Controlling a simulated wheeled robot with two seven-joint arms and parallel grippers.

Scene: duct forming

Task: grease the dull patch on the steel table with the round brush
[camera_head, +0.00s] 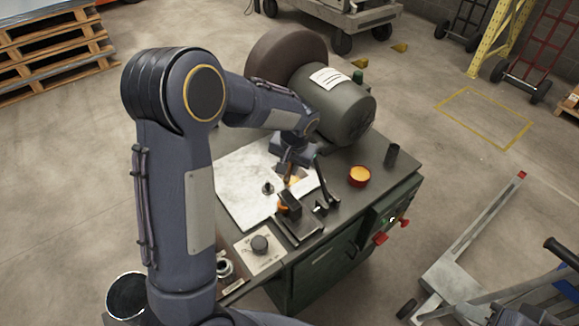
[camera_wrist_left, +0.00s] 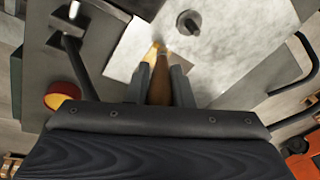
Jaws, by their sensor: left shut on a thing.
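My left gripper (camera_head: 289,168) is shut on the round brush, just above the steel table. In the left wrist view the brush's brown handle (camera_wrist_left: 160,88) stands between the fingers (camera_wrist_left: 161,76). The pale steel table (camera_head: 241,192) lies under and ahead of it, also in the wrist view (camera_wrist_left: 235,38). A flat grey-white patch (camera_wrist_left: 128,47) lies beside the brush end, with amber colour (camera_wrist_left: 151,51) at the brush end. I cannot tell whether that amber is bristles or grease, or whether the brush touches. A red tin with orange grease (camera_head: 359,175) stands to the right. My right gripper is not in view.
A large grey motor drum (camera_head: 340,105) stands behind the gripper. A black knob (camera_head: 268,188) sits on the steel, and a black lever (camera_head: 326,185) rises close to the right of the gripper. A dark cylinder (camera_head: 392,154) stands beyond the tin. A control knob (camera_head: 259,244) is at the front.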

